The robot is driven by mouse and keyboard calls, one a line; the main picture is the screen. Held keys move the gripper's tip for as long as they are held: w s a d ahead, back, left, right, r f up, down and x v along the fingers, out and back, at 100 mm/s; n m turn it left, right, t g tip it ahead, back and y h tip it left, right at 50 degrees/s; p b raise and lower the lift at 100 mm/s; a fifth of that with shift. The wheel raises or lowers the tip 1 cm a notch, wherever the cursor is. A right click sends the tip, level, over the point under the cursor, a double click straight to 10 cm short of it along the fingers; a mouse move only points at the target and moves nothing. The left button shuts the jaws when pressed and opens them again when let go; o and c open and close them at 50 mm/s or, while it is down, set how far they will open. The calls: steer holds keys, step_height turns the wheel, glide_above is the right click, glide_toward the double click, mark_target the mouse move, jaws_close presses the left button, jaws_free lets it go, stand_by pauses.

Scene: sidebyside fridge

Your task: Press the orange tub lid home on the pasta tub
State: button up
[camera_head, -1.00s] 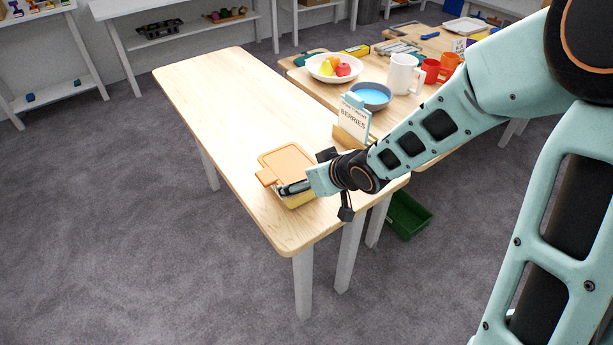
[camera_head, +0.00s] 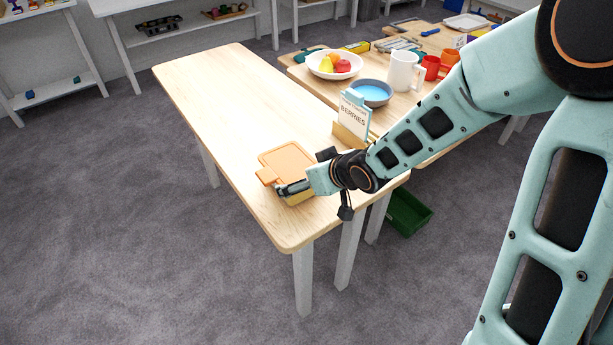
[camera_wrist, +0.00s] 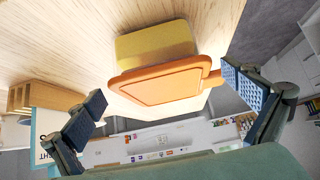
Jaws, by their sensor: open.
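The orange lid (camera_head: 286,160), flat with a tab at its left side, lies over the yellow pasta tub (camera_head: 299,200) near the front end of the long wooden table. In the wrist view the lid (camera_wrist: 160,84) covers one side of the tub (camera_wrist: 156,42), whose yellow body shows past it. I cannot tell whether the lid is fully seated. My gripper (camera_head: 283,189) is at the tub's near right side and hides part of it. In the wrist view my gripper (camera_wrist: 163,88) is open, its two dark pads wide apart, with the lid between and beyond them and nothing held.
A berries sign (camera_head: 354,113) in a wooden holder stands behind my wrist. A fruit bowl (camera_head: 334,64), blue bowl (camera_head: 373,93) and white mug (camera_head: 403,72) stand on the table behind. The long table's left part (camera_head: 215,95) is clear. A green bin (camera_head: 407,213) is on the floor.

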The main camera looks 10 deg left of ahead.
steer(key=shift+v, duration=3.75)
